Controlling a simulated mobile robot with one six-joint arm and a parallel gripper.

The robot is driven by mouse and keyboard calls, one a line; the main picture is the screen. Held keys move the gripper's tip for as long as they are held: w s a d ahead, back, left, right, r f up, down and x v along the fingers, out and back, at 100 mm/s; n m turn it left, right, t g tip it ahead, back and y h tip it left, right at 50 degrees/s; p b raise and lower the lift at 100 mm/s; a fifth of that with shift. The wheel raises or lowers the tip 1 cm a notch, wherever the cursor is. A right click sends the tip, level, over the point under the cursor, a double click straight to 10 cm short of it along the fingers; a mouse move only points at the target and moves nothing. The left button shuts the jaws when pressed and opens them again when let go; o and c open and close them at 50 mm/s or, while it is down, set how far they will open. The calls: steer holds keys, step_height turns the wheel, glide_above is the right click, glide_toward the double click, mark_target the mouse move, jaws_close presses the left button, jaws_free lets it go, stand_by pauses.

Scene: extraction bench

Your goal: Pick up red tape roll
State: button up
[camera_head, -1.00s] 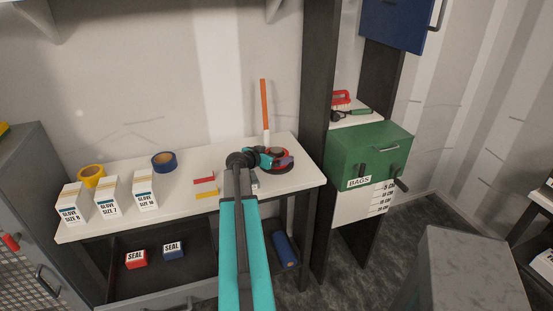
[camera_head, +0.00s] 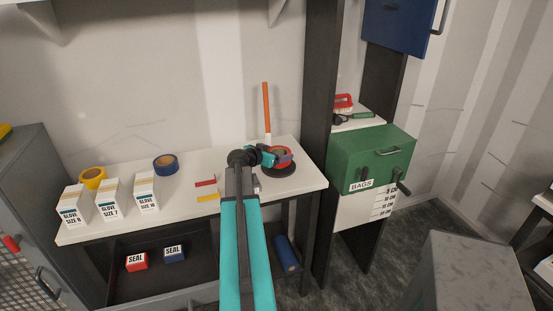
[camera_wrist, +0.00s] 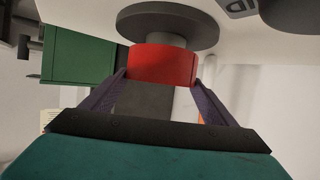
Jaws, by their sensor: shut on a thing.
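The red tape roll (camera_head: 284,156) is at the right end of the white bench, in front of the white-and-orange upright stick. In the wrist view the red roll (camera_wrist: 163,64) sits between the two fingers of my gripper (camera_wrist: 163,78), which is shut on it. A dark round base (camera_head: 279,170) with a grey post is beside the roll; the wrist view shows the post between roll and base (camera_wrist: 168,20), so the roll is apart from the disc. Whether the post still passes into the roll is hidden. My gripper (camera_head: 276,157) also shows in the head view.
The orange-topped stick (camera_head: 266,105) stands just behind. A dark post (camera_head: 318,100) and a green bags box (camera_head: 370,155) are to the right. Yellow tape (camera_head: 93,178), blue tape (camera_head: 165,161) and glove boxes (camera_head: 110,198) stand to the left.

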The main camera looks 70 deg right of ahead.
steer(key=shift+r+b, duration=1)
steer(key=shift+r, duration=2.95)
